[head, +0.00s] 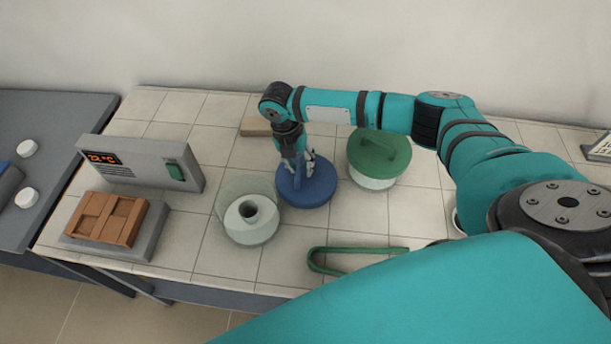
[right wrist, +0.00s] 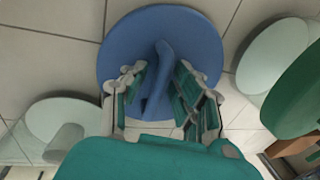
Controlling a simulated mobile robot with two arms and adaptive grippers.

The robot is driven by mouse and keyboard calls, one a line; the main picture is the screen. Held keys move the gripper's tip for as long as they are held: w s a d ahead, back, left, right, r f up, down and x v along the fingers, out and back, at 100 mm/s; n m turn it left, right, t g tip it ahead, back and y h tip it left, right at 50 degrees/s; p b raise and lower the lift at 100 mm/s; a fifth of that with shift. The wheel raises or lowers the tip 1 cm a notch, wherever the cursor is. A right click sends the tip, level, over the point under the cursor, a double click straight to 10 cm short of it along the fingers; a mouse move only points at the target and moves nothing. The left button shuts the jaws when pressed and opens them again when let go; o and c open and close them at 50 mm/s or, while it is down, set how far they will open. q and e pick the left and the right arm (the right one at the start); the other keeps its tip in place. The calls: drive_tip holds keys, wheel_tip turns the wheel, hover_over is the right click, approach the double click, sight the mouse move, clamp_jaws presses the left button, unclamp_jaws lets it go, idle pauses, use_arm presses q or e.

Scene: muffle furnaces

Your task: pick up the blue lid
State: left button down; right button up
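The blue lid (head: 318,194) is a round disc with an upright bar handle. It appears to lie flat on the tiled table, between a glass vessel and a green-lidded pot. My right gripper (head: 297,167) points down over it from above. In the right wrist view the lid (right wrist: 122,47) fills the upper middle, and the right gripper (right wrist: 160,85) has its fingers on either side of the lid's handle (right wrist: 160,70). The fingers look apart, with some room beside the handle; contact is not clear. My left gripper is not in view.
The clear vessel (head: 251,228) stands left of the lid; the green-lidded pot (head: 379,155) stands close at right. Green tongs (head: 350,249) lie in front. A heater unit with a display (head: 145,163) and a brown block (head: 107,219) are at left. A small tan block (head: 256,127) lies behind.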

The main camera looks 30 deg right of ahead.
clamp_jaws()
idle(0.3)
